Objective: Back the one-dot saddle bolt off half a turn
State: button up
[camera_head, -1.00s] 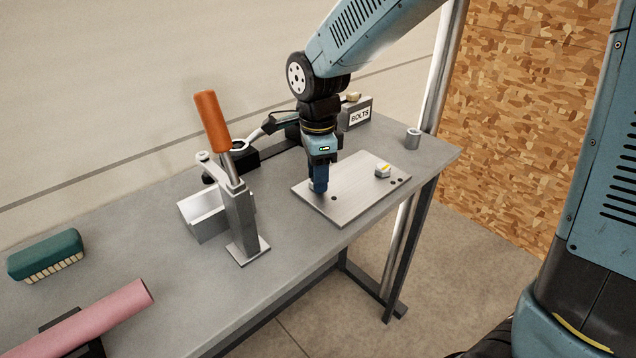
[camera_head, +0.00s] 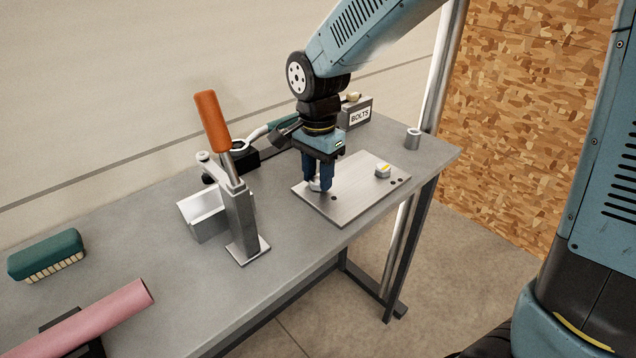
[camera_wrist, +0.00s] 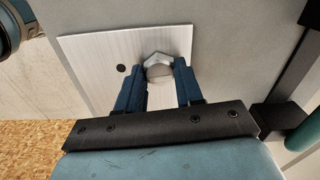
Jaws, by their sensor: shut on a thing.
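A flat metal saddle plate (camera_head: 345,209) lies on the bench; it also shows in the wrist view (camera_wrist: 95,48). The one-dot bolt (camera_wrist: 158,66) has a silver hex head and stands at the plate's left part, with a single dark dot (camera_wrist: 121,68) beside it. My gripper (camera_head: 318,190) points down over it, shut on the head with one finger on each side. The fingers partly hide the head in the head view. A second hex bolt (camera_head: 383,171) with a yellow mark stands at the plate's right, with two dark dots beside it.
A toggle clamp with an orange handle (camera_head: 212,121) stands left of the plate. A box labelled BOLTS (camera_head: 358,114) is behind, and a small metal cylinder (camera_head: 413,138) stands at the right. A brush (camera_head: 46,256) and pink tube (camera_head: 95,318) lie far left.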

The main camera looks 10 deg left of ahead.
aim_at(318, 179)
jog(key=n, duration=0.5)
jog(key=shift+n, duration=0.3)
jog(key=n, duration=0.6)
jog(key=o, duration=0.9)
jog(key=shift+n, duration=0.3)
jog(key=shift+r, duration=3.05)
